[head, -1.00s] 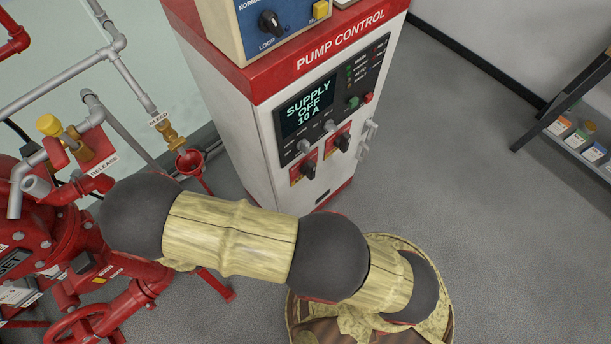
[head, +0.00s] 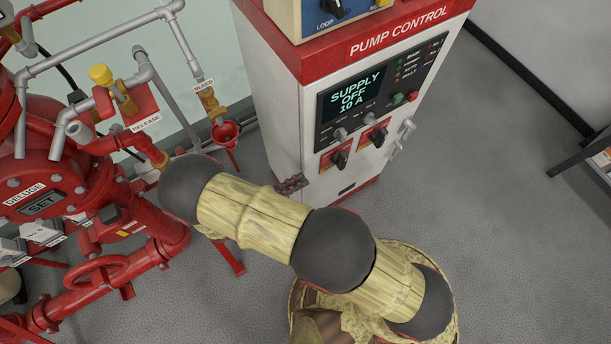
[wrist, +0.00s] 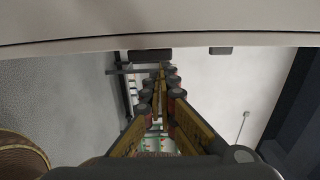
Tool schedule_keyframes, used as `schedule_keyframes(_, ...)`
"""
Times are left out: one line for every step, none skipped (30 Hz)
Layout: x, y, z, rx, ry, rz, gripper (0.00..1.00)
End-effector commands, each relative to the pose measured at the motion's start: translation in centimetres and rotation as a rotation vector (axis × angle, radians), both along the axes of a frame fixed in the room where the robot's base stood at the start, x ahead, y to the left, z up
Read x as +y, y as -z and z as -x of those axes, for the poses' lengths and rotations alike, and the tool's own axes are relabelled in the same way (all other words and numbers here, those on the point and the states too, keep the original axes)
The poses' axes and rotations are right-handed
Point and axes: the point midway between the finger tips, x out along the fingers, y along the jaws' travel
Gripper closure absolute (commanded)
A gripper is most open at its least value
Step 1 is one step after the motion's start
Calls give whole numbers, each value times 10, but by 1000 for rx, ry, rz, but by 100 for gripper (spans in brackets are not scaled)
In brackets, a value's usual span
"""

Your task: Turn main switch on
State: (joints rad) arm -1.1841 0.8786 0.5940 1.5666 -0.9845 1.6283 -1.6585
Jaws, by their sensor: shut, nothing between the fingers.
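The red and white pump control cabinet (head: 283,110) stands upright at the centre of the head view. Its screen (head: 351,101) reads "SUPPLY OFF 10 A". Below the screen are two dark rotary handles on red plates, a left handle (head: 340,158) and a right handle (head: 376,137). Their labels are too small to read, so I cannot tell which is the main switch. My gripper (wrist: 166,72) is shut and empty in the wrist view. In the head view my arm hides most of it; a small dark and red part shows by the cabinet's lower left, apart from both handles.
Red deluge piping (head: 60,190) and a red handwheel (head: 97,275) stand on the left. A red drain funnel (head: 225,131) is left of the cabinet. A dark shelf (head: 580,150) stands at the right edge. Grey floor (head: 510,230) is clear right of the cabinet.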

Motion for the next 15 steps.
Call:
schedule_keyframes(-8, 2, -5, 0, 4, 0, 100)
schedule_keyframes(-13, 2, -8, 0, 4, 0, 100)
schedule_keyframes(-19, 2, -12, 0, 5, 0, 100)
schedule_keyframes(-24, 2, -16, 0, 5, 0, 100)
schedule_keyframes(-30, 2, -19, 0, 5, 0, 100)
schedule_keyframes(-36, 2, -23, -1, 5, -1, 100)
schedule_keyframes(-41, 2, -27, -1, 5, -1, 100)
schedule_keyframes(-46, 3, -30, 0, 5, -1, 100)
schedule_keyframes(-53, 3, -34, 0, 5, -1, 100)
schedule_keyframes(-57, 2, -38, 0, 5, -1, 100)
schedule_keyframes(-62, 2, -41, -1, 6, -2, 100)
schedule_keyframes(-68, 2, -45, 0, 5, -1, 100)
schedule_keyframes(-72, 2, -48, -1, 5, -2, 100)
schedule_keyframes(-76, 2, -50, -1, 5, -2, 100)
schedule_keyframes(-81, 2, -54, -2, 4, -3, 100)
